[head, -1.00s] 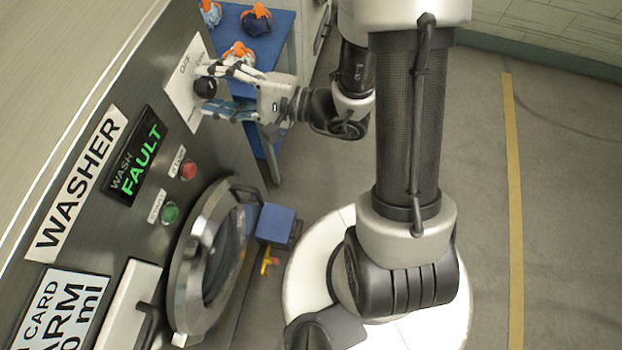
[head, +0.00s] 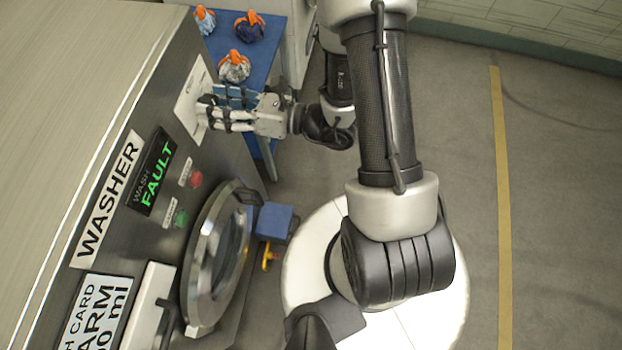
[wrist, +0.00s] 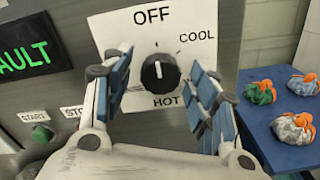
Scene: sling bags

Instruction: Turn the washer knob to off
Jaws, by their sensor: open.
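The black washer knob (wrist: 160,73) sits on a white plate (wrist: 125,35) marked OFF at the top, COOL at the upper right and HOT below. A white line on the knob runs nearly upright; I cannot tell for sure which end is the pointer. My gripper (wrist: 161,77) is open, with one finger to the left of the knob and one to the right, and gaps show on both sides. In the head view my gripper (head: 208,112) is at the plate (head: 191,92), and its fingers hide the knob.
The green FAULT display (wrist: 27,57) and green start button (wrist: 41,133) are left of the plate. A blue table (wrist: 262,125) with several tied bags stands to the right. In the head view, the round washer door (head: 215,258) and red stop button (head: 196,179) are nearer.

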